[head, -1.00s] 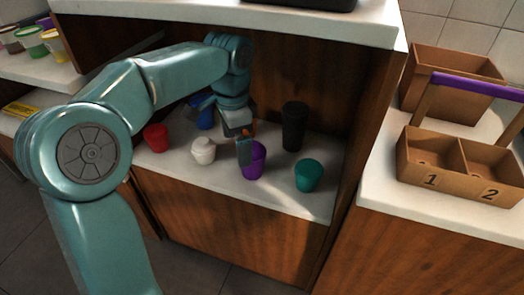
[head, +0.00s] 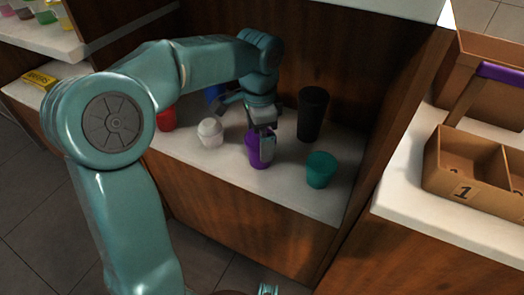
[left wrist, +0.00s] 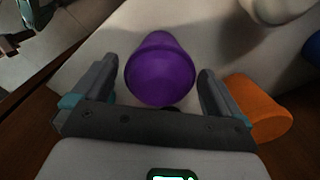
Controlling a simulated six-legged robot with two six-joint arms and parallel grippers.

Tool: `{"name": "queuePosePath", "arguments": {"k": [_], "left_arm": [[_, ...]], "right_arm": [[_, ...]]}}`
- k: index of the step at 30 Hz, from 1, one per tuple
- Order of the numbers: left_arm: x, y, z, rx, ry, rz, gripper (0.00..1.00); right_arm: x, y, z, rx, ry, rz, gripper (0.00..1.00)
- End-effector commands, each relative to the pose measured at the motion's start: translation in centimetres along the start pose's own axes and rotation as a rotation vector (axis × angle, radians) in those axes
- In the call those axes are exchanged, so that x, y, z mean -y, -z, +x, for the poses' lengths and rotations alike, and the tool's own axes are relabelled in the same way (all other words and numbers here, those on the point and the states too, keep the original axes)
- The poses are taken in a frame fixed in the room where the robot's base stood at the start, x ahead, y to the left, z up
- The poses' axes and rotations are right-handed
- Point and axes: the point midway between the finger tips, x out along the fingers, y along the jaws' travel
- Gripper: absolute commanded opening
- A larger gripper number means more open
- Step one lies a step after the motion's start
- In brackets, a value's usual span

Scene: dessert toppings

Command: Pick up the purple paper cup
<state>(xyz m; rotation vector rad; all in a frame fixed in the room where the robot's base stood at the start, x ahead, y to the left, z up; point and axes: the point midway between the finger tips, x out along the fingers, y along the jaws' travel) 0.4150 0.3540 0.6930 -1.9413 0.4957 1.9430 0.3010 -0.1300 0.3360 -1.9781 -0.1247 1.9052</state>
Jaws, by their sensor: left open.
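The purple paper cup (head: 252,150) stands near the front of the white shelf. My left gripper (head: 265,146) reaches down over it, and one finger hides part of the cup. In the left wrist view the purple cup (left wrist: 160,72) lies between the two spread fingers of my left gripper (left wrist: 156,80). A gap shows on both sides of the cup. The jaws are open and not closed on it.
A teal cup (head: 321,170) and a tall black cup (head: 312,113) stand to the right. White (head: 210,132), red (head: 167,120) and blue (head: 212,96) cups are left. An orange cup (left wrist: 257,108) is close beside one finger. A two-compartment box (head: 462,170) sits on the right counter.

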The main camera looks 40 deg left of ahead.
Motion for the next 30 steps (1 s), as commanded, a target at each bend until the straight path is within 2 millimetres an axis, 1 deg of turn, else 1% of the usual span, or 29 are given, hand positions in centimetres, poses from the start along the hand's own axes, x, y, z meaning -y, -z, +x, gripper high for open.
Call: {"name": "queuePosePath", "arguments": {"k": [1,3,11,12,14,15,17,18,25,30], "left_arm": [[0.0,0.0,0.8,0.001,-0.001,0.0,1.0],[0.0,0.0,1.1,0.0,0.0,-0.001,1.0],[0.1,0.3,1.2,0.0,0.0,0.0,1.0],[0.1,0.3,1.2,0.0,0.0,0.0,0.97],[0.1,0.3,1.2,0.0,0.0,0.0,0.77],[0.1,0.3,1.2,0.0,0.0,0.0,0.64],[0.2,0.4,1.2,0.0,0.0,0.0,0.45],[0.2,0.4,1.2,0.0,0.0,0.0,0.43],[0.2,0.4,1.1,-0.001,0.001,0.0,0.43],[-0.1,0.2,0.1,-0.001,0.001,-0.001,0.43]], "right_arm": [[-0.2,0.1,0.4,-0.002,0.0,0.002,0.0],[-0.3,0.1,0.5,-0.003,0.0,0.003,0.0],[-0.3,0.2,0.5,-0.004,-0.001,0.004,0.0],[-0.3,0.1,0.5,-0.004,-0.001,0.004,0.0],[-0.3,0.1,0.5,-0.004,-0.001,0.004,0.0],[-0.3,0.1,0.5,-0.004,0.0,0.004,0.0],[-0.3,0.1,0.5,-0.004,0.0,0.004,0.0],[-0.3,0.1,0.5,-0.004,0.0,0.004,0.0],[-0.2,0.1,0.4,-0.003,0.0,0.003,0.0],[0.2,0.0,-0.5,0.001,0.0,-0.001,0.0]]}}
